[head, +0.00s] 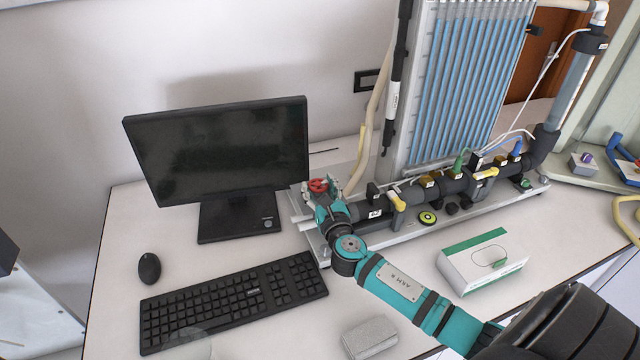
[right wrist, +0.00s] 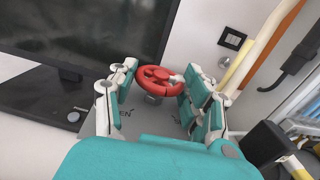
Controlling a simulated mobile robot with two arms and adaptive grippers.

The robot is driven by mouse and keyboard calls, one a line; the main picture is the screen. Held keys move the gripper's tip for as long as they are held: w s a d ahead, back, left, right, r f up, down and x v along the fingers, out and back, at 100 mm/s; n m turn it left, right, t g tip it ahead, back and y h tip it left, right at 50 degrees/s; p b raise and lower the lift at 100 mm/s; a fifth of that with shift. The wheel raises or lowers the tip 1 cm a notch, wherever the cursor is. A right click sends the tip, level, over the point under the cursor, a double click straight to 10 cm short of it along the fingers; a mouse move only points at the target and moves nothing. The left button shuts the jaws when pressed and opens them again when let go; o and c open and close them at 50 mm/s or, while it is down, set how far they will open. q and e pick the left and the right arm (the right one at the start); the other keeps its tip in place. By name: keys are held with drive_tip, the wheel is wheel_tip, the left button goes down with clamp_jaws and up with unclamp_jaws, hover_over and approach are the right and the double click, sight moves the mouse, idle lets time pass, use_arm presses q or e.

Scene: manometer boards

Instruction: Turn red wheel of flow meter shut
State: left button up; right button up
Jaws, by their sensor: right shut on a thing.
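The red wheel (head: 318,185) of the flow meter is at the left end of the black pipe (head: 410,196), beside the monitor. My right gripper (head: 321,196) is at the wheel, its arm coming from the lower right. In the right wrist view the red wheel (right wrist: 159,82) lies between the fingers of the right gripper (right wrist: 158,90). The right finger touches its rim; contact at the left finger is hard to tell. The gripper is shut on the wheel. The valve body under the wheel is mostly hidden by the gripper. My left gripper is not in view.
A monitor (head: 222,150) stands close left of the wheel. A keyboard (head: 234,302) and mouse (head: 149,268) lie in front of it. The manometer board (head: 470,85) rises behind the pipe. A white-green box (head: 482,262) and a grey block (head: 370,337) lie on the desk.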

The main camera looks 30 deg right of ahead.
drive_tip(key=m+h, duration=0.1)
drive_tip(key=m+g+h, duration=0.1)
drive_tip(key=shift+a+h, duration=0.2)
drive_tip(key=shift+h, duration=0.2)
drive_tip(key=m+g+h, duration=0.2)
drive_tip(key=h, duration=0.1)
drive_tip(key=shift+w+a+m+g, duration=0.1)
drive_tip(key=shift+w+m+g, duration=0.05)
drive_tip(key=shift+m+g, duration=0.2)
drive_tip(key=m+g+h, duration=0.1)
drive_tip(key=g+h, duration=0.1)
drive_tip(key=m+g+h+b, duration=0.1)
drive_tip(key=m+g, duration=0.1)
drive_tip(key=shift+w+a+f+h+b, duration=0.1)
drive_tip(key=shift+w+h+b, duration=0.05)
drive_tip(key=shift+h+b, duration=0.2)
drive_tip(key=shift+m+g+h+b, duration=0.65)
drive_tip(key=shift+m+g+h, duration=0.2)
drive_tip(key=shift+m+g, duration=0.55)
drive_tip(key=shift+g, duration=0.45)
drive_tip(key=o, duration=1.2)
drive_tip(key=v, duration=1.2)
